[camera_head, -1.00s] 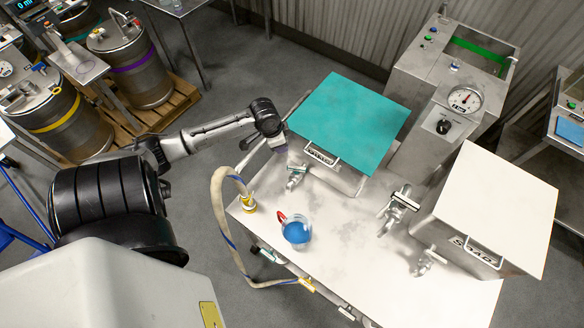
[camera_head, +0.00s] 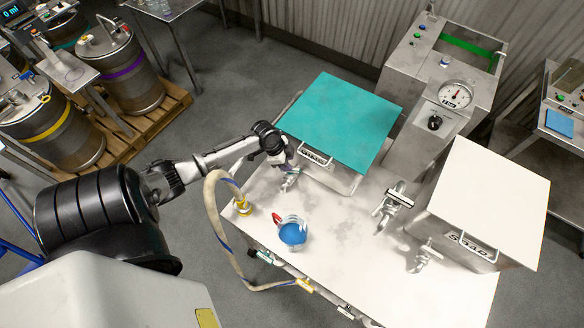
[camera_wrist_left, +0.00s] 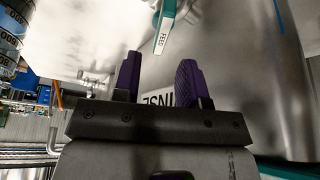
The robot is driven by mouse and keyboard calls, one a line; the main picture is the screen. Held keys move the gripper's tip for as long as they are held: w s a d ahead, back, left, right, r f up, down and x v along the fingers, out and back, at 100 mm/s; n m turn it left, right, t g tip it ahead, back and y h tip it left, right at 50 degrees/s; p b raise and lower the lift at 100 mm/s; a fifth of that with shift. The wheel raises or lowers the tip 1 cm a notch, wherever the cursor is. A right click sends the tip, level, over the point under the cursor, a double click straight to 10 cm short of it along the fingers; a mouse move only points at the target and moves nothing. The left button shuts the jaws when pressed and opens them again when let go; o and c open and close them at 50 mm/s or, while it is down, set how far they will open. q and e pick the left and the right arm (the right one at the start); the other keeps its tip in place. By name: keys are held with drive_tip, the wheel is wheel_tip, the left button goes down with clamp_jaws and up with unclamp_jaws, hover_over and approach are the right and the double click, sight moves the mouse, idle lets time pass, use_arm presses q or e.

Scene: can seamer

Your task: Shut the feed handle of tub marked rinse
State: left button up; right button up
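The rinse tub (camera_head: 330,176) is a metal box with a teal lid (camera_head: 343,122) and a front label, partly legible as "INSE" in the left wrist view (camera_wrist_left: 158,100). A teal handle marked FEED (camera_wrist_left: 163,35) shows at the top of the wrist view, beyond my fingertips. In the head view a small metal tap (camera_head: 289,182) sits at the tub's lower left front; my gripper partly covers that area. My left gripper (camera_head: 284,160) is beside the tub's front left corner. Its purple fingers (camera_wrist_left: 160,72) are apart with nothing between them. My right gripper is out of view.
A second tub with a white lid (camera_head: 490,195) stands at the right. A jug of blue liquid (camera_head: 292,232) and a hose (camera_head: 213,220) are near the front left of the white table (camera_head: 335,245). A metal cabinet with a gauge (camera_head: 455,95) stands behind.

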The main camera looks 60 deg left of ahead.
use_arm(q)
drive_tip(key=shift+x, duration=2.45)
drive_tip(key=shift+a, duration=0.1)
drive_tip(key=shift+c, duration=0.2)
clamp_jaws()
